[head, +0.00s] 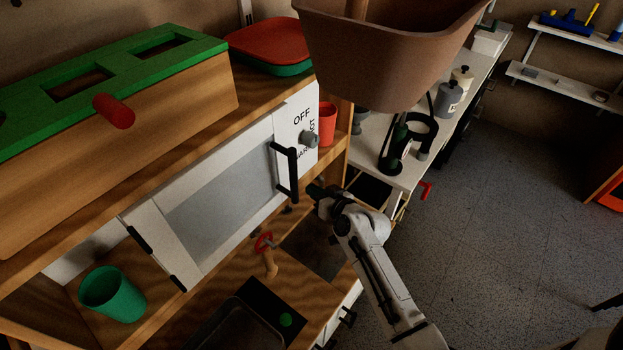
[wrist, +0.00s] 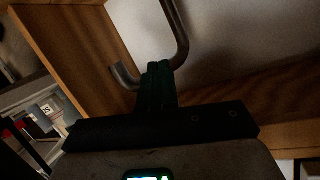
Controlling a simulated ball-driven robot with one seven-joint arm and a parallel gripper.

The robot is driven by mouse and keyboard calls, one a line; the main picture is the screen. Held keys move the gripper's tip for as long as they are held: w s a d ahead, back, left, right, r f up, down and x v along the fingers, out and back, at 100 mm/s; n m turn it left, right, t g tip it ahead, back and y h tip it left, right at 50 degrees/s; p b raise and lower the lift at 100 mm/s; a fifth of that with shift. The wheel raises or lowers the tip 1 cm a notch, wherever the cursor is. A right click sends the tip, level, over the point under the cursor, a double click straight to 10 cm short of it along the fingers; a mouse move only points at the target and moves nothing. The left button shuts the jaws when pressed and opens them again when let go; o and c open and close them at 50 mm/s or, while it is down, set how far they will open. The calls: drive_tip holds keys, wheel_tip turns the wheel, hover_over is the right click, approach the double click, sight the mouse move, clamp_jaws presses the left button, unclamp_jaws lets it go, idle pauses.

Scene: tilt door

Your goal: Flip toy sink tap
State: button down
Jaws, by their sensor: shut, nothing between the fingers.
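The toy tap (head: 269,264) shows in the head view as a light wooden post with a red handle (head: 264,242) on top. It stands at the back of the dark sink basin (head: 235,325). My gripper (head: 314,190) is shut and empty, up and to the right of the tap, near the lower end of the black door handle (head: 292,172). In the wrist view, my dark green fingertips (wrist: 160,68) are together in front of a curved bar handle (wrist: 178,40). I cannot tell whether they touch it. The tap is not visible in the wrist view.
The white tilt door (head: 215,205) of the toy kitchen hangs partly tilted above the sink counter. A green cup (head: 112,293) stands at lower left. A brown bin (head: 390,50) hangs above. Open floor (head: 480,220) lies to the right.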

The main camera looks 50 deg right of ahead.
drive_tip(key=shift+w+d, duration=0.1)
idle(0.3)
drive_tip(key=shift+w+d+r+b, duration=0.1)
drive_tip(key=shift+w+d+b, duration=0.1)
drive_tip(key=shift+d+b, duration=0.1)
drive_tip(key=w+d+b, duration=0.4)
drive_tip(key=d, duration=0.1)
drive_tip(key=shift+r, duration=0.4)
idle(6.2)
